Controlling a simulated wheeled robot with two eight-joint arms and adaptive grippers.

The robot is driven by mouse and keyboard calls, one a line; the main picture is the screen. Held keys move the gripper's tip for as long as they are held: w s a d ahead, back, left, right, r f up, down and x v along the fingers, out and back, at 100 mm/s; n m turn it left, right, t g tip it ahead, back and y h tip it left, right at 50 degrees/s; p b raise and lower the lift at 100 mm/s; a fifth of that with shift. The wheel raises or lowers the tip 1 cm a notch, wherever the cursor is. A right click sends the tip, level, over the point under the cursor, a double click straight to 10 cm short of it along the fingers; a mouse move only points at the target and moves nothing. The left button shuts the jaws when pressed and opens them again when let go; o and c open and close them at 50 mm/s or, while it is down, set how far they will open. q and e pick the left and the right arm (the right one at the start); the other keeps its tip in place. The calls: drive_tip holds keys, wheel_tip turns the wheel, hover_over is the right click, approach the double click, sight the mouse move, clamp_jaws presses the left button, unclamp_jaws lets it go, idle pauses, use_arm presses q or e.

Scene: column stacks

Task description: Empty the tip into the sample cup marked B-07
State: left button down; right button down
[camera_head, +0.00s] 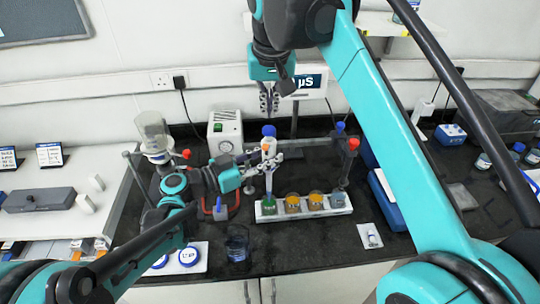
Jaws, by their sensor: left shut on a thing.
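My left gripper (262,160) is shut on a white pipette (268,177) with a blue top, held upright. The pipette's lower end is over or in the green cup (269,207), the leftmost in a white rack (300,214). To its right stand two yellow-orange cups, the nearer one (292,203) and another (317,201), then a blue-grey cup (338,200). The marking B-07 is too small to read on any cup. I cannot tell whether the tip touches the cup. My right gripper (269,103) hangs above the pipette, apart from it and empty.
A rail with red and blue knobs (353,144) stands behind the rack. A clear beaker (237,246) and a tray with round blue-rimmed lids (188,256) are at front left. A white device (225,132) stands behind. A blue box (385,195) lies to the right.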

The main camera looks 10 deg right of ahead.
drive_tip(key=v, duration=0.7)
drive_tip(key=shift+r, duration=0.2)
use_arm(q)
drive_tip(key=shift+r, duration=0.1)
use_arm(e)
drive_tip(key=shift+s+r, duration=0.1)
idle(0.4)
